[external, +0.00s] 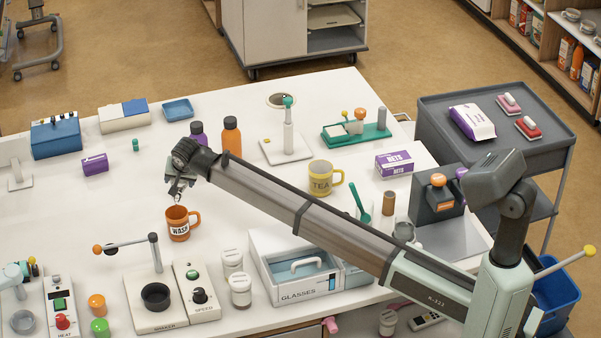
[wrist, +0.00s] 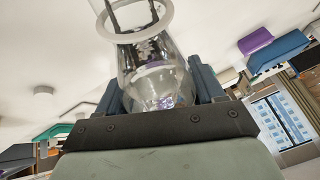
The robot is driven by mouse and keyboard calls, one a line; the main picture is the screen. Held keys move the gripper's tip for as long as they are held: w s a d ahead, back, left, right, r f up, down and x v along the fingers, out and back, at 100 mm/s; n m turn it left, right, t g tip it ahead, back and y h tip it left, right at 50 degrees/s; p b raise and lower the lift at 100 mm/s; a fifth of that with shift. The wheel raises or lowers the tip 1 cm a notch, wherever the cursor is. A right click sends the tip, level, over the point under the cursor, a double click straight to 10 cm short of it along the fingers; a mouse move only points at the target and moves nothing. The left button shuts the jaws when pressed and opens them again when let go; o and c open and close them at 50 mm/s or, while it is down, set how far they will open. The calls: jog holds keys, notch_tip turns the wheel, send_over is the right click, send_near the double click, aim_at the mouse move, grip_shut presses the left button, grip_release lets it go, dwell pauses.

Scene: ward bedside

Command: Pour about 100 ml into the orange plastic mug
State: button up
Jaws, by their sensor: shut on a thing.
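The orange plastic mug (external: 180,236), labelled WASH, stands upright on the white table in the external view. My gripper (external: 178,189) is just above it, at the end of my outstretched arm. In the wrist view my gripper (wrist: 160,88) is shut on a clear glass vessel (wrist: 155,76), with a dark finger on each side. The vessel's round rim is at the top of that view. How much liquid it holds, and whether any is flowing, I cannot tell. The inside of the mug is mostly hidden.
A yellow TEA mug (external: 320,188) stands to the right, beyond my arm. An orange bottle (external: 232,142) and a purple bottle (external: 197,130) stand behind my gripper. A shaker (external: 156,310) with a raised post is in front of the mug.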

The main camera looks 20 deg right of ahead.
jog(key=shift+w+f+g, duration=0.2)
jog(key=shift+f+g, duration=0.4)
jog(key=shift+g, duration=0.1)
jog(key=shift+s+f+g+y, duration=0.15)
jog(key=shift+f+g+y, duration=0.45)
jog(key=shift+f+g, duration=0.4)
jog(key=shift+f+m+g, duration=0.3)
jog(key=shift+g, duration=0.1)
dwell(0.8)
